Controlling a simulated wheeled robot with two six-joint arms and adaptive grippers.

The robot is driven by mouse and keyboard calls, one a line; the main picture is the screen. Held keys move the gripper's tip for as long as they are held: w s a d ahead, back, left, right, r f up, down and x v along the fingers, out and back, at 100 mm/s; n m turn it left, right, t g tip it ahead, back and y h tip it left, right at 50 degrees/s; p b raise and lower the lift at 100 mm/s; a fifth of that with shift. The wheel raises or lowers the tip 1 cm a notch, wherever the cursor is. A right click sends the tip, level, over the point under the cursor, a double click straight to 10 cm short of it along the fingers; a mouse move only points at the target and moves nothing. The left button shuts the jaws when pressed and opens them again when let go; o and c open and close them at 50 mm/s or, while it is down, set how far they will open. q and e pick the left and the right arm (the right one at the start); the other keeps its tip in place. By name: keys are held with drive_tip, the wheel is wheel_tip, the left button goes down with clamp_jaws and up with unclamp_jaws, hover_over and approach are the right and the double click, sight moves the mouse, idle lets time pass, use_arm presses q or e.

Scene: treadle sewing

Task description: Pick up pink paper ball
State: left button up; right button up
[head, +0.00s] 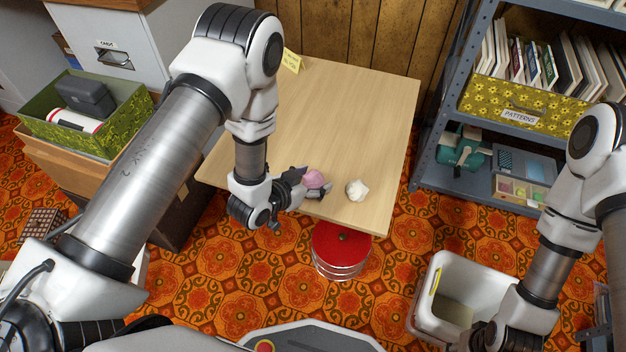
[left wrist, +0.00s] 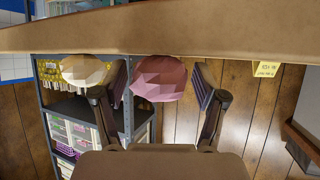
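The pink paper ball (head: 314,178) is at the front edge of the light wooden table (head: 350,110). My left gripper (head: 316,185) is low at that edge, its fingers on either side of the ball. In the left wrist view, the picture is upside down; the pink ball (left wrist: 160,79) sits against the tabletop, between the open fingers (left wrist: 158,88), with a small gap at each side. A white paper ball (head: 357,190) lies just right of it on the table. My right gripper (head: 478,338) is at the bottom right, partly cut off; its fingers are unclear.
A white bin (head: 448,275) with a yellow label stands on the floor at the lower right, beside my right arm. A red-topped round stool (head: 341,244) is under the table's front edge. A grey shelf (head: 440,135) stands at right. Most of the tabletop is clear.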

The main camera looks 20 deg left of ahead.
sight(313, 176)
use_arm(q)
drive_tip(key=c, duration=0.4)
drive_tip(key=shift+r+p, duration=0.35)
drive_tip(key=shift+r, duration=0.2)
wheel_tip(313, 176, up, 2)
drive_tip(key=shift+r+p, duration=0.2)
drive_tip(key=shift+p, duration=0.5)
drive_tip(key=s+a+p, duration=0.1)
drive_tip(key=s+a, duration=0.1)
drive_tip(key=s, duration=0.3)
drive_tip(key=s+a+r+p, duration=0.1)
drive_tip(key=s+a, duration=0.1)
drive_tip(key=s, duration=0.3)
drive_tip(key=s+a+p, duration=0.1)
drive_tip(key=s, duration=0.4)
drive_tip(key=shift+a+r, duration=0.25)
drive_tip(key=shift+a, duration=0.15)
